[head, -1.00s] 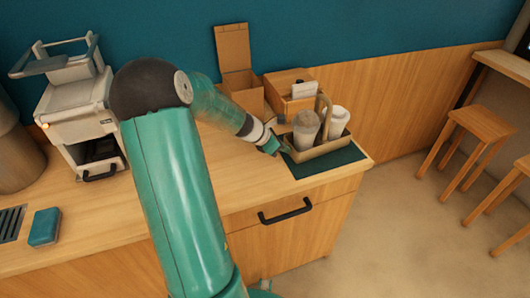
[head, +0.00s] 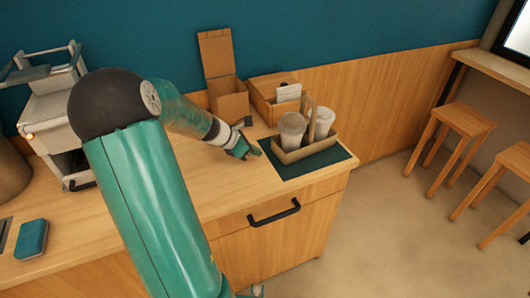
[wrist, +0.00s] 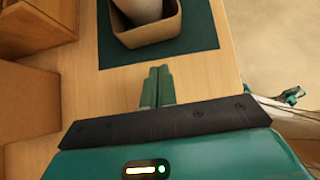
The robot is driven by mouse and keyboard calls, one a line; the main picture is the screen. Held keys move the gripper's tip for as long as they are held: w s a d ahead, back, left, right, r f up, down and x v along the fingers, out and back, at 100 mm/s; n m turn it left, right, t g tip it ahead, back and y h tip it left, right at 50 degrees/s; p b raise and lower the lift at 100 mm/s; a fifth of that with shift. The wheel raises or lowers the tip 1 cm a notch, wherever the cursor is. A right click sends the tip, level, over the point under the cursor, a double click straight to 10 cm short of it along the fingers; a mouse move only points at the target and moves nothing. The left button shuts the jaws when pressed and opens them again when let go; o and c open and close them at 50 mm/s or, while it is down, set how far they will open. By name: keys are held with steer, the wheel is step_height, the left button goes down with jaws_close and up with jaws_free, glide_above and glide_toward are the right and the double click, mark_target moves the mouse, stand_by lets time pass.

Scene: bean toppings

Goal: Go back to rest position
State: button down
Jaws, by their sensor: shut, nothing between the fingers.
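My gripper (head: 253,152) is at the end of my teal arm, over the wooden counter just left of the dark green mat (head: 333,157). In the wrist view its two teal fingers (wrist: 157,88) are together with nothing between them. A tan caddy (head: 290,156) with a tall handle stands on the mat and holds two cups. The nearer cup (head: 291,131) looks full of something brownish; the other cup (head: 323,121) is white. The gripper is apart from the caddy. The caddy's near end shows in the wrist view (wrist: 152,36).
An open cardboard box (head: 230,103) and a wooden box with a card (head: 268,96) stand behind the gripper. Stools (head: 463,120) stand at right. The counter's front middle is clear.

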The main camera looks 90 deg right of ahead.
steer(key=v, duration=0.7)
steer(key=shift+w, duration=0.15)
steer(key=w+a+r+m+t, duration=0.2)
steer(key=w+a+r+t, duration=0.2)
steer(key=w+a, duration=0.8)
steer(key=w+a+r+m+t, duration=0.2)
steer(key=w+a+r+t, duration=0.2)
steer(key=w+a, duration=0.8)
steer(key=a+r+m+t+y, duration=0.1)
steer(key=a+r+t+y, duration=0.1)
steer(key=a, duration=1.2)
steer(key=a+r+t+y, duration=0.2)
steer(key=a+r+t, duration=0.1)
steer(key=a, duration=1.1)
steer(key=shift+s+a+m, duration=0.3)
steer(key=shift+s+m, duration=0.1)
steer(key=shift+s, duration=0.05)
